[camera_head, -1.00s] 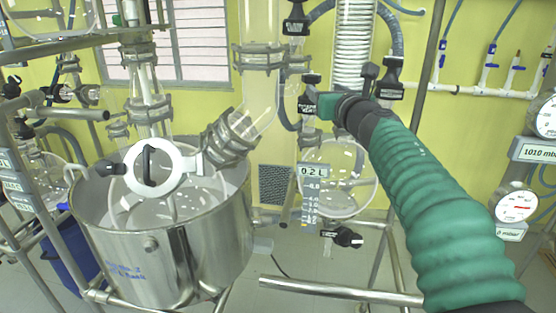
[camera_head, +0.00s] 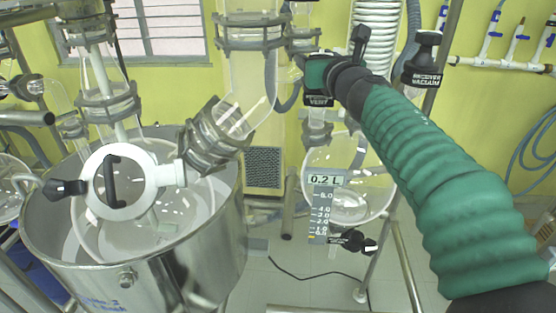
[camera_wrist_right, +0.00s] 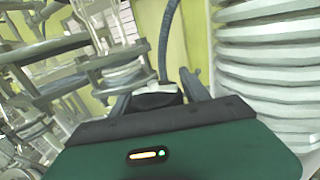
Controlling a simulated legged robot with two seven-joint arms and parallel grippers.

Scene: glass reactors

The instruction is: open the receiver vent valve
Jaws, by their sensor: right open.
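The receiver vent valve shows as a black body with a "VENT" label (camera_head: 318,101), above the round glass receiver (camera_head: 350,185). My right gripper (camera_head: 306,66) is at the upper part of this valve, and the green hand hides the handle and the fingertips in the head view. In the right wrist view, the two dark fingers are apart, with a black knob-like part (camera_wrist_right: 157,96) between them. I cannot tell whether they touch it. My left gripper is in neither view.
The receiver vacuum valve (camera_head: 423,62) stands close to the right of my forearm. A white coil column (camera_head: 377,25) is behind my wrist. The glass reactor with its steel vessel (camera_head: 190,262) fills the left. A black drain valve (camera_head: 352,241) sits under the receiver.

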